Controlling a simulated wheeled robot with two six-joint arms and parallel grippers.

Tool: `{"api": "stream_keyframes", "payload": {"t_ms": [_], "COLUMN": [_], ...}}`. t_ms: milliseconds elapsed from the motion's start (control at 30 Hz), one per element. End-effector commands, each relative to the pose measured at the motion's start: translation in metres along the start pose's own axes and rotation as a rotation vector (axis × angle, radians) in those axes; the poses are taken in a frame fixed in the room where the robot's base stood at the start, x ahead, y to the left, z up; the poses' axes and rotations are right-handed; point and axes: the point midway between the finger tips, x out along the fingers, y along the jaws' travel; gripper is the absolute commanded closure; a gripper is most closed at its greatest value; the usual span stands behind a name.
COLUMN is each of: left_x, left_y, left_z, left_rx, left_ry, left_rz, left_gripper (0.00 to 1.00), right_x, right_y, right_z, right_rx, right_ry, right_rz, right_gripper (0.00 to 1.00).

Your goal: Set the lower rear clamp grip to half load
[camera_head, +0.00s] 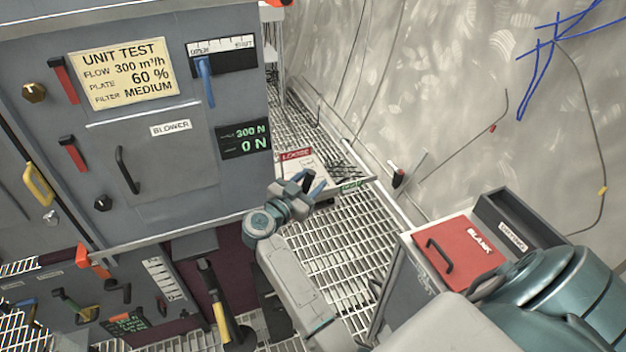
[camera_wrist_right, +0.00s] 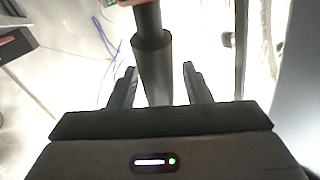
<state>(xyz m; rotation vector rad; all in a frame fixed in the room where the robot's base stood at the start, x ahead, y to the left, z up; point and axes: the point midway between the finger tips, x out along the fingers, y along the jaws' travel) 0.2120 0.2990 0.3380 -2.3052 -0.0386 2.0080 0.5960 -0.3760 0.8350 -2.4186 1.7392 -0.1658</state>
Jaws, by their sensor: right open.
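My right gripper (camera_head: 308,186) is open beside the right edge of the grey cabinet, over the grated floor. In the right wrist view a dark round bar with a thicker sleeve (camera_wrist_right: 152,62) reaches down between the two open fingers (camera_wrist_right: 160,88). It looks like a grip, and I cannot tell whether the fingers touch it. I cannot pick out this bar in the head view. A small display (camera_head: 243,138) on the cabinet's right side reads 300 N above and 0 N below in green. My left gripper is not in view.
The grey cabinet (camera_head: 165,215) carries a blue lever (camera_head: 205,80), red handles (camera_head: 72,153) and a UNIT TEST plate (camera_head: 122,72). A red-lidded box (camera_head: 465,258) marked BLANK stands at right. A red-edged board (camera_head: 300,165) lies behind my gripper. Grated floor (camera_head: 345,250) is open between them.

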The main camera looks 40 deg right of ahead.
Motion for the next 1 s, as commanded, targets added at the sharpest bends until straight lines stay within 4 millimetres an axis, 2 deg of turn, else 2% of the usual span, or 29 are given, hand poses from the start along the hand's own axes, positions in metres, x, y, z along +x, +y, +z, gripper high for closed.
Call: {"api": "stream_keyframes", "payload": {"t_ms": [367, 500, 600, 900, 1000], "left_x": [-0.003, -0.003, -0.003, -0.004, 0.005], "left_y": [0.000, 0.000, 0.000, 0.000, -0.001], "left_z": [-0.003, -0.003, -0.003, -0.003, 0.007], "left_rx": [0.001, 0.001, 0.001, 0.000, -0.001], "left_ry": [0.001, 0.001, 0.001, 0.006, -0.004], "left_rz": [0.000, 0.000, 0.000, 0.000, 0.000], "left_gripper": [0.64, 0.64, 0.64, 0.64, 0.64], "right_x": [0.002, 0.002, 0.002, 0.002, 0.003], "right_y": [0.001, 0.001, 0.001, 0.001, 0.002], "right_z": [-0.001, -0.001, -0.001, -0.001, -0.002], "right_rx": [0.000, 0.000, 0.000, 0.003, 0.008], "right_ry": [0.001, 0.001, 0.001, -0.005, -0.014], "right_rz": [0.000, 0.000, 0.000, 0.001, 0.003], "right_gripper": [0.56, 0.83, 1.00, 1.00, 1.00]}}
